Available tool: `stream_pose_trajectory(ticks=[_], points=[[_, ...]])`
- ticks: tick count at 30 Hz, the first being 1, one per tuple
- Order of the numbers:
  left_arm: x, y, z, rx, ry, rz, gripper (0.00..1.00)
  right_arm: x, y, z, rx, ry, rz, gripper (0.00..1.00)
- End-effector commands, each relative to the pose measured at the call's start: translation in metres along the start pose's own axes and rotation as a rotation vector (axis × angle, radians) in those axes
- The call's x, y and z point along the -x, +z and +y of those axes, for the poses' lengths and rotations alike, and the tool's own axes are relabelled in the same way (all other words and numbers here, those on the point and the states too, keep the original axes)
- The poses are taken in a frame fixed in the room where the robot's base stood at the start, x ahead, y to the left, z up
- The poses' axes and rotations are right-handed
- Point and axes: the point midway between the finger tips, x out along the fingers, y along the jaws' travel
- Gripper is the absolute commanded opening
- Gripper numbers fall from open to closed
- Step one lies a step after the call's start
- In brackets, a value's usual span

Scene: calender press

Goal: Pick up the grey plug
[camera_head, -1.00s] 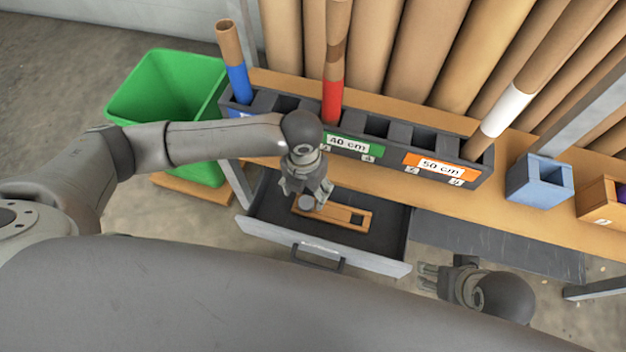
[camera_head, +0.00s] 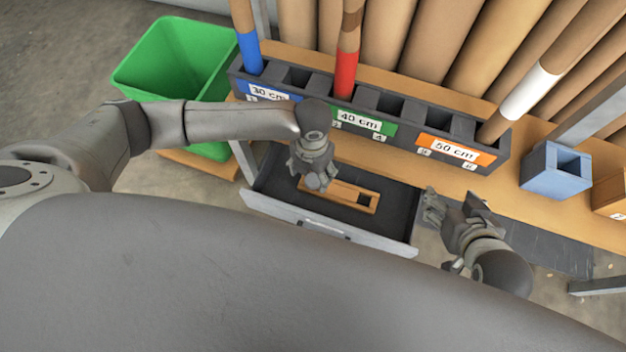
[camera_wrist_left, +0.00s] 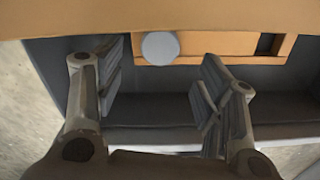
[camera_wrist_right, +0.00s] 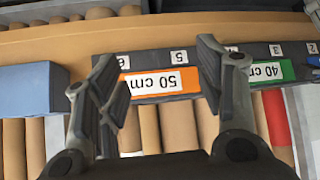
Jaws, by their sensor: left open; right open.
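The grey plug (camera_wrist_left: 160,47) shows as a round grey disc on the left end of a wooden holder (camera_wrist_left: 210,48) in the left wrist view. In the head view the plug (camera_head: 313,182) shows just by the fingers of my left gripper (camera_head: 312,174). The holder (camera_head: 357,207) lies in an open drawer (camera_head: 399,220). My left gripper (camera_wrist_left: 158,75) is open; the plug appears between its fingers but beyond their tips, and I cannot tell the exact gap. My right gripper (camera_head: 452,203) is open and empty at the drawer's right, with its wrist view (camera_wrist_right: 160,70) facing the rack.
A dark rack (camera_head: 405,130) with 30, 40 and 50 cm labels stands on the bench behind the drawer, holding several tubes. A blue box (camera_head: 553,182) stands to its right. A green bin (camera_head: 160,75) is at the left. Large brown rolls stand behind.

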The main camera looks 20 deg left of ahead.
Motion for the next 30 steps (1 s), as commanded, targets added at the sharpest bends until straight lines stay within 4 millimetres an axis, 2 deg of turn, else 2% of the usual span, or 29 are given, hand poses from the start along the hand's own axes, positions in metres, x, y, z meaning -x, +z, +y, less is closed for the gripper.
stream_pose_trajectory(ticks=[8, 18, 29, 30], points=[[-0.021, 0.002, 0.001, 0.000, 0.000, -0.001, 0.63, -0.006, -0.045, -0.006, 0.003, -0.013, 0.227, 0.62], [-0.043, 0.001, 0.001, 0.000, 0.000, 0.000, 0.63, 0.004, -0.094, -0.013, 0.004, -0.028, 0.469, 0.62], [-0.045, 0.001, 0.001, -0.001, 0.000, -0.001, 0.63, 0.007, -0.102, -0.014, 0.004, -0.030, 0.509, 0.62], [-0.045, 0.001, 0.001, -0.001, 0.000, -0.001, 0.61, 0.007, -0.102, -0.014, 0.004, -0.030, 0.509, 0.62]])
